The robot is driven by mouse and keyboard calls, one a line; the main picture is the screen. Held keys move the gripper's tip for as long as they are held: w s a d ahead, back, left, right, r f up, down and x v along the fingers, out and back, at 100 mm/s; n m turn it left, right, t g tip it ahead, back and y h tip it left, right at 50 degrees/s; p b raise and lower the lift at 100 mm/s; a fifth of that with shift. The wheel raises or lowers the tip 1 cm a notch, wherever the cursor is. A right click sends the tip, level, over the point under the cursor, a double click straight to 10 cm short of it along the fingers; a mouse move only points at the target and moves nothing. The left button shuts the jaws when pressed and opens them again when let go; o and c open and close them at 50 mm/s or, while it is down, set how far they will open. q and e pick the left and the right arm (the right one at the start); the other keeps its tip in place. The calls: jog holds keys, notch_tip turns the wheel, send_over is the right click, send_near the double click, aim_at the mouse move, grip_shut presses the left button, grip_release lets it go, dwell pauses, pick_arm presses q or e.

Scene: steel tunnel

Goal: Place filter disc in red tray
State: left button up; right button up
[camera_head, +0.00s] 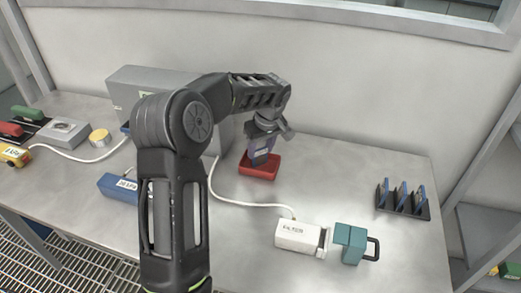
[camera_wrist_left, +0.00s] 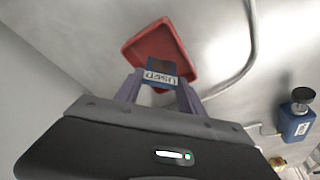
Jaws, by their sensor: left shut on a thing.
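The red tray (camera_head: 259,171) lies on the steel bench near the middle, and it also shows in the left wrist view (camera_wrist_left: 184,58). My left gripper (camera_head: 262,155) reaches down over the tray. In the left wrist view my left gripper (camera_wrist_left: 158,88) is shut on a thin dark-blue filter disc (camera_wrist_left: 157,65) with a white label reading "USED". The disc is in front of the tray's near part in that view; I cannot tell whether it touches the tray floor. The disc is hard to make out in the head view. My right gripper is not in view.
A white box labelled filter (camera_head: 296,235) and a teal block with a handle (camera_head: 352,243) stand in front. A black rack (camera_head: 403,203) with blue plates is at right. A grey box (camera_head: 135,88) stands behind my arm. A white hose (camera_head: 240,203) runs past the tray.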

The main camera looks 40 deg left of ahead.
pick_arm(q)
jog(key=shift+f, duration=0.55)
jog(key=shift+f, duration=0.1)
jog(key=o, duration=1.3)
jog(key=b+v, duration=0.1)
jog(key=v, duration=1.1)
jog(key=shift+s, duration=0.1)
